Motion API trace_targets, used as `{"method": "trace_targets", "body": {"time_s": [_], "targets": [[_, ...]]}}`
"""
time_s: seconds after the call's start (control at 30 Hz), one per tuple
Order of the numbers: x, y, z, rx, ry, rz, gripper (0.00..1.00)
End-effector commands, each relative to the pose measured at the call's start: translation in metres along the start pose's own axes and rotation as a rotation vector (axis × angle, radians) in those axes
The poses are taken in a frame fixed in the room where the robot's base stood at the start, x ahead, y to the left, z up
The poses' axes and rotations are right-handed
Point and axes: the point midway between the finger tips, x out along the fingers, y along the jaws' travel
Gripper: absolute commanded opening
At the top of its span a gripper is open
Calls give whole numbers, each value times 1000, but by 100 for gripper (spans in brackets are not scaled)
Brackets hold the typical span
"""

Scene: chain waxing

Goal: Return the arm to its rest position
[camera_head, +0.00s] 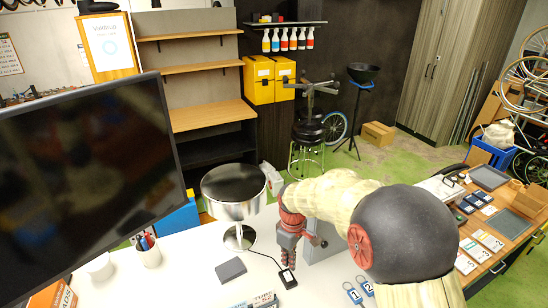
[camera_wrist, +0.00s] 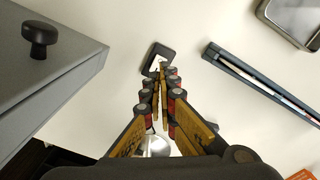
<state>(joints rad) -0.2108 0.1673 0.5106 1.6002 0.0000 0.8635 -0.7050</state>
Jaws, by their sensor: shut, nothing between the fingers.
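My arm, with its beige sleeve and dark round joint, reaches over the white table (camera_head: 200,280) in the head view. My gripper (camera_head: 287,262) points down over the table, its fingers together and empty. In the wrist view my gripper (camera_wrist: 166,72) shows its fingers side by side, with a small dark square device (camera_wrist: 155,52) just past the tips. That device (camera_head: 288,279) lies on the table below the fingers in the head view. I cannot tell whether the tips touch it.
A grey box with a black knob (camera_wrist: 40,36) stands close at left in the wrist view. A dark tray with thin rods (camera_wrist: 262,80) lies at right.

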Motion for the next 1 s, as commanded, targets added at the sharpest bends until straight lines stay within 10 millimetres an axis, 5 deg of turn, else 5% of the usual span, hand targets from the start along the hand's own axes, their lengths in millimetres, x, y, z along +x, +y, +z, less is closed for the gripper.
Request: {"method": "trace_targets", "body": {"time_s": [0.2, 0.3, 0.73, 1.0], "targets": [[5, -5, 6, 121, -14, -10, 0], [14, -24, 29, 229, -55, -37, 0], [-22, -77, 120, 593, 11, 5, 0], [-22, -115, 188, 782, 150, 66, 0]]}}
